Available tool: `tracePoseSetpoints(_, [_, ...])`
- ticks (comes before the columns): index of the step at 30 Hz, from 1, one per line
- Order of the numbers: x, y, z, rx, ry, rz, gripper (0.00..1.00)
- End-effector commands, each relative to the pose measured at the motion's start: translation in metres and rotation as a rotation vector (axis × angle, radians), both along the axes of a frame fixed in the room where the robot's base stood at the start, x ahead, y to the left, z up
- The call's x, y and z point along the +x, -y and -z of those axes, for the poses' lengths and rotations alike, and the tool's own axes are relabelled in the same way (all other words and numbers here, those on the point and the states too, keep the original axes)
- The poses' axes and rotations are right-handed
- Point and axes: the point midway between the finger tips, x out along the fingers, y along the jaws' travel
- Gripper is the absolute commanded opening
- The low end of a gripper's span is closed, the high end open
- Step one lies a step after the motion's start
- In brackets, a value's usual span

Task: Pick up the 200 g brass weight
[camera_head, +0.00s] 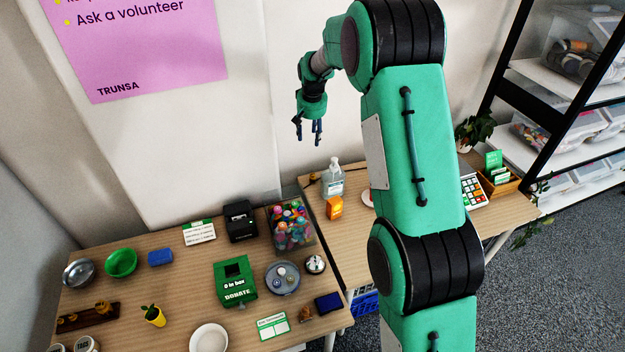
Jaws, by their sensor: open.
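A dark wooden block (88,318) with brass weights (102,305) stands at the left of the near table. The weights are too small here to read, so I cannot tell which one is 200 g. Another small brass-coloured object (306,314) lies near the table's right front edge; I cannot tell what it is. My gripper (309,137) is open and empty, its fingers pointing down. It hangs high before the wall, well above and apart from the tables, up and right of the wooden block.
Around the block are a metal bowl (79,272), a green bowl (121,262), a yellow pot with a plant (154,315) and white-lidded jars (86,344). A green donation box (235,281) and clear bin (290,226) stand rightward. Bare tabletop (130,290) lies behind the pot.

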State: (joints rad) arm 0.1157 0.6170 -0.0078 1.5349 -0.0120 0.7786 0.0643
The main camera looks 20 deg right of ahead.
Motion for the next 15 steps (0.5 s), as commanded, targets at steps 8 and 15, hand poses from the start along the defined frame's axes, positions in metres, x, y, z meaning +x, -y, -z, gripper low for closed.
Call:
tracePoseSetpoints(8, [0.039,0.018,0.082,0.004,-0.035,0.020,0.47])
tracePoseSetpoints(15, [0.063,0.030,0.148,0.008,-0.057,0.034,0.47])
